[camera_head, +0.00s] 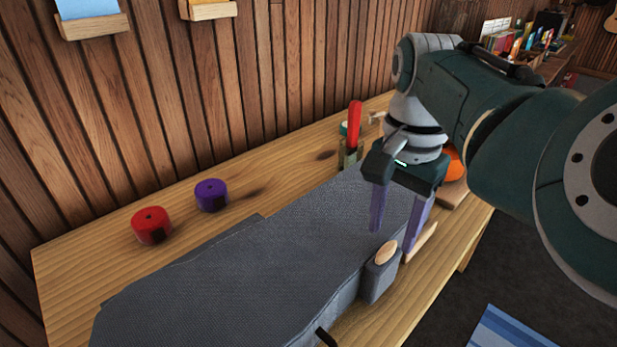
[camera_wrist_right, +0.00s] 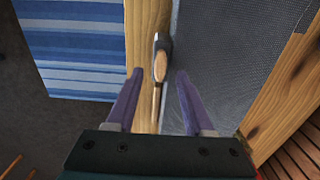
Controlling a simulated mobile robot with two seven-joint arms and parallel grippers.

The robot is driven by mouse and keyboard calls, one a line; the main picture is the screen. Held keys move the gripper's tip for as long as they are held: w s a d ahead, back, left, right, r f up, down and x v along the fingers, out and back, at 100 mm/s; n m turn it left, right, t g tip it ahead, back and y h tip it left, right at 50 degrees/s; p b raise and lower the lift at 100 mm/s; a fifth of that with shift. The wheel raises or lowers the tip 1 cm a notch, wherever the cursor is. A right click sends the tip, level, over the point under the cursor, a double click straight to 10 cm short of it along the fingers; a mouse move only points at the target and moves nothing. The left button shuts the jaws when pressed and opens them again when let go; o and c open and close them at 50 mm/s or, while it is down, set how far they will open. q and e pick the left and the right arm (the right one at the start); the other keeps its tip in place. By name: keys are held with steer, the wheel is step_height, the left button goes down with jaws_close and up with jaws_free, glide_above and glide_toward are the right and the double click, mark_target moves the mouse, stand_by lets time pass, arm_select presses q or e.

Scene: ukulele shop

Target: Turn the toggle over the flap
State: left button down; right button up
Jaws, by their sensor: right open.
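A grey fabric case (camera_head: 250,275) lies on the wooden table. On its right side is a grey flap (camera_head: 372,282) with an oval wooden toggle (camera_head: 386,252) on it. The toggle also shows in the wrist view (camera_wrist_right: 160,66), its long axis pointing roughly along the gripper's reach. My right gripper (camera_head: 392,240) is open, its purple fingers pointing down near the toggle. In the wrist view the right gripper (camera_wrist_right: 159,73) has one fingertip on each side of the toggle, apart from it. I cannot tell their exact height. My left gripper is not in view.
On the table (camera_head: 75,262) stand a red roll (camera_head: 151,225), a purple roll (camera_head: 211,195) and a red-handled tool (camera_head: 354,125). An orange round object (camera_head: 453,163) is behind my gripper. A thin wooden piece (camera_head: 421,242) lies beside the case. A blue striped rug (camera_head: 505,330) is on the floor.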

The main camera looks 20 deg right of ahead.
mark_target(387, 248)
steer(key=shift+f+b, duration=0.35)
steer(key=shift+f, duration=1.2)
jaws_close()
